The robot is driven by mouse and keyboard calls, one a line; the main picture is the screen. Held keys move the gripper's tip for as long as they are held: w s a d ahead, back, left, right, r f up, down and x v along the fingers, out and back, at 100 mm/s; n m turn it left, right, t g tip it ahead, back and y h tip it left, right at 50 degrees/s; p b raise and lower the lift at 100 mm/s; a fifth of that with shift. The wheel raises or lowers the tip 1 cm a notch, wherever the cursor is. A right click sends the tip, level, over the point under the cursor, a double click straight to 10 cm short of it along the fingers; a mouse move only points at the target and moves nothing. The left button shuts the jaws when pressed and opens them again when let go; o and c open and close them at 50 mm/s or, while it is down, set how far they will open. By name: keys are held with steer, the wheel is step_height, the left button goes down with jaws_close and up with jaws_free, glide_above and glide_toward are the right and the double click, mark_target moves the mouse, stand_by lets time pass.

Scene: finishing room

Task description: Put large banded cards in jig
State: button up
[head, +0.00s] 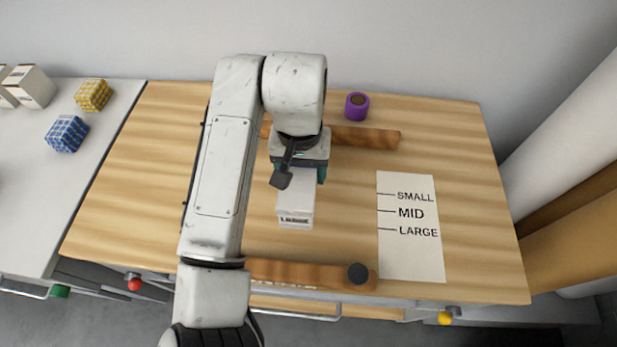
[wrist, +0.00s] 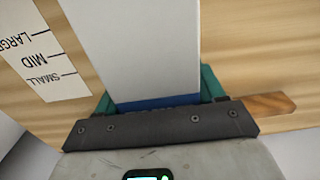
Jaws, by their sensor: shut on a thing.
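A white block of cards (head: 296,210) marked "LARGE" is held in my gripper (head: 298,173) above the middle of the wooden table. In the wrist view the white cards (wrist: 145,45) run up between the teal fingers (wrist: 160,95), with a blue band (wrist: 160,103) near the gripper. The gripper is shut on them. Whether the cards touch the table is unclear. No part is clearly marked as the jig. A brown wooden bar (head: 365,137) lies behind the cards and another bar (head: 310,273) lies in front, partly hidden by my arm.
A white sheet (head: 410,260) reading SMALL, MID and LARGE lies to the right. A purple cylinder (head: 357,106) stands behind the rear bar. A dark round knob (head: 358,273) sits on the front bar. Yellow (head: 94,95) and blue (head: 66,134) checked blocks sit on the left counter.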

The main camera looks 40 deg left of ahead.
steer(key=shift+w+d+f, duration=0.1)
steer(key=shift+w+f, duration=0.7)
steer(key=shift+f, duration=0.1)
steer(key=shift+w+f, duration=0.1)
steer(key=shift+f, duration=1.6)
steer(key=o, duration=1.4)
steer(key=shift+f, duration=0.15)
step_height(320, 180, up, 12)
steer(key=shift+r, duration=0.15)
